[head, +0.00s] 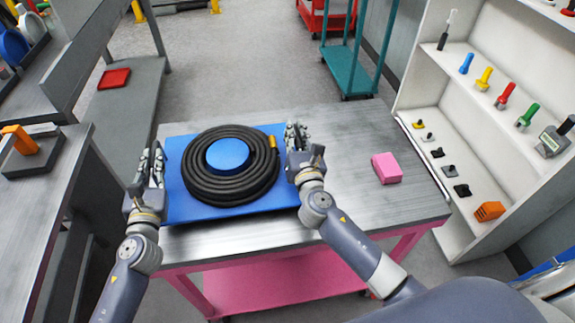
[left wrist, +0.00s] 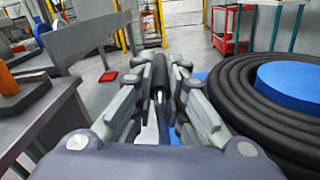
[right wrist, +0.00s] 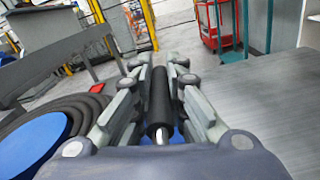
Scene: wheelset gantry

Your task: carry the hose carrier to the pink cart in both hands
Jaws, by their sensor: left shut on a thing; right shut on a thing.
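The hose carrier is a flat blue tray (head: 180,207) with a coiled black hose (head: 205,190) around a round blue hub (head: 228,154). A yellow fitting (head: 273,142) is at the hose's end. The carrier is over the top of the pink cart (head: 335,215); I cannot tell whether it touches. My left gripper (head: 152,165) is shut on the carrier's left handle, a black bar (left wrist: 160,75). My right gripper (head: 297,140) is shut on the right handle, a black bar (right wrist: 160,95). The coil also shows at the right in the left wrist view (left wrist: 240,95).
A pink block (head: 387,168) lies on the cart's top at the right, where the metal is otherwise clear. A white shelf unit (head: 470,130) with tools stands at the right. A teal trolley (head: 350,70) is behind, and a grey bench (head: 45,195) is at the left.

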